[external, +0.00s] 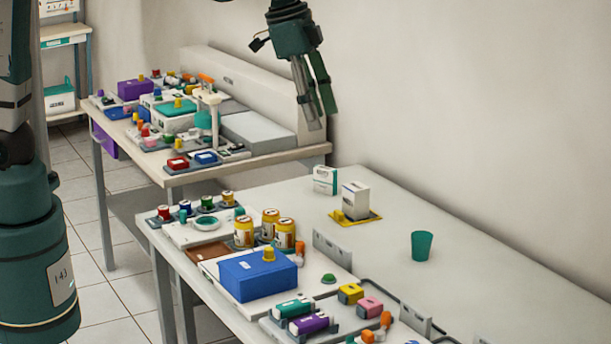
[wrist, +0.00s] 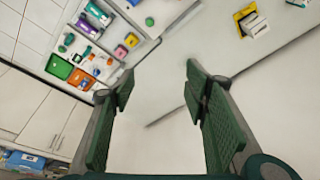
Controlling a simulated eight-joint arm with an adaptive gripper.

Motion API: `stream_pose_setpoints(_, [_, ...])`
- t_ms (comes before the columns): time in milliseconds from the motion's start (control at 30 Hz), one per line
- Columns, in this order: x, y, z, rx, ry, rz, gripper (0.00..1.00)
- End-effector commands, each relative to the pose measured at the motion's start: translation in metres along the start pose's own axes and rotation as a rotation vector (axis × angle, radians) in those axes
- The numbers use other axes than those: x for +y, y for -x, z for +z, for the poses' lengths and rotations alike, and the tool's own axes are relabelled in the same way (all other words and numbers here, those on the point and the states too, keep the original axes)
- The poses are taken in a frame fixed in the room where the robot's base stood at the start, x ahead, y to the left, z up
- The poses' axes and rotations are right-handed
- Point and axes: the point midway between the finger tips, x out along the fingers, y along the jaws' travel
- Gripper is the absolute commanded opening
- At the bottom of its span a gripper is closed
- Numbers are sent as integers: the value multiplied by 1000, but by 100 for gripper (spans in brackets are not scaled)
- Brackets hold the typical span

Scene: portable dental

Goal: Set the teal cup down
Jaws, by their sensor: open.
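The teal cup (external: 421,246) stands upright on the bare right part of the near white table (external: 465,285) in the external view. Nothing touches it. My gripper (external: 321,115) hangs high above the tables, to the left of the cup in the picture and clearly apart from it. In the wrist view my gripper's (wrist: 158,75) two green fingers are spread wide with nothing between them. I cannot make out the cup in the wrist view.
A white box on a yellow tray (external: 372,217) and a small white carton (external: 325,180) stand behind the cup. A blue box (external: 258,275), yellow-lidded jars and inhalers fill the table's left side. The surface around the cup is clear. A cluttered second table (external: 175,178) stands behind.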

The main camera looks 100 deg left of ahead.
Motion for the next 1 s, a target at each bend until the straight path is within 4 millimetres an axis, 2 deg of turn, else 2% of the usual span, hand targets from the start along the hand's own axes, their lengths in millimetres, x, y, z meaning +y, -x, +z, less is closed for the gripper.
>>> stream_pose_setpoints(200, [19, 27, 38, 41, 0, 0, 46])
stream_pose_setpoints(500, [43, 54, 91, 98, 2, 2, 46])
stream_pose_setpoints(1000, [76, 77, 183, 193, 5, 11, 46])
